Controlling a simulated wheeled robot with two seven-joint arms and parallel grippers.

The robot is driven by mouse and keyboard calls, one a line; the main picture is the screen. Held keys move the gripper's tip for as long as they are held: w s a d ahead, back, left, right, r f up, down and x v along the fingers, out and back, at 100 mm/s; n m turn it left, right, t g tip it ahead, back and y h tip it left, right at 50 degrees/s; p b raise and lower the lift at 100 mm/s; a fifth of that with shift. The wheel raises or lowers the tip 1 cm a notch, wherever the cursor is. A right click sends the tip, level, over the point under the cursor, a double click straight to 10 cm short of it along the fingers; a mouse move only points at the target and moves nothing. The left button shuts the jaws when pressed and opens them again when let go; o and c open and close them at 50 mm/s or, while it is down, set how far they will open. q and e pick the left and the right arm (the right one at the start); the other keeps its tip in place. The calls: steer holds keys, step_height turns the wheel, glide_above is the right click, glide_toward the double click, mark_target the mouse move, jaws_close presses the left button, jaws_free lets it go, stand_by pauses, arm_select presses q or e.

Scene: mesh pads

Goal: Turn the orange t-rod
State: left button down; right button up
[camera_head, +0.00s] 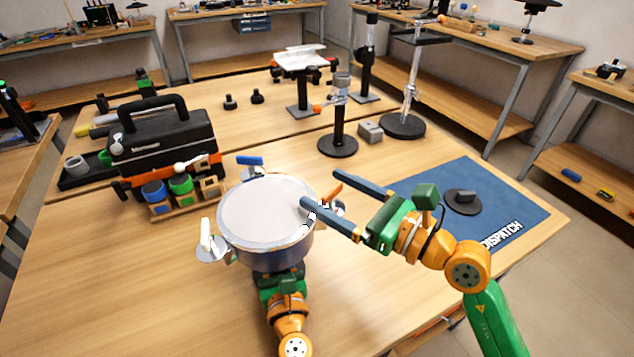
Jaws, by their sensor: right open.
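The orange t-rod (331,191) sticks up at the right side of a round, grey-white topped metal drum (262,215). My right gripper (320,188) is open. Its two dark blue fingers reach in from the right, one on the far side of the orange t-rod and one on the near side, over the drum's rim. I cannot tell whether either finger touches the rod. My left gripper (278,283) is at the drum's near side; its fingers are hidden by the drum. A blue t-rod (250,160) stands at the drum's back and a white one (206,235) at its left.
A black and orange toolbox (160,140) and small blue and green cups (180,184) stand at the left back. A black-based stand (338,145) is behind the drum. A blue dispatch mat (500,215) with a dark round piece (463,200) lies right. The front left tabletop is clear.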

mark_target(329, 192)
steer(key=x, duration=0.3)
steer(key=shift+w+a, duration=0.1)
steer(key=shift+a, duration=0.05)
steer(key=c, duration=1.4)
steer(key=shift+s+a+f+n+g+y, duration=0.1)
steer(key=shift+s+n+g+y, duration=0.1)
steer(key=shift+n+g+y, duration=0.6)
steer(key=shift+s+a+n+g+y, duration=0.15)
steer(key=shift+n+g+y, duration=0.4)
steer(key=shift+g, duration=0.35)
steer(key=o, duration=1.4)
steer(key=shift+d, duration=0.1)
steer(key=v, duration=1.2)
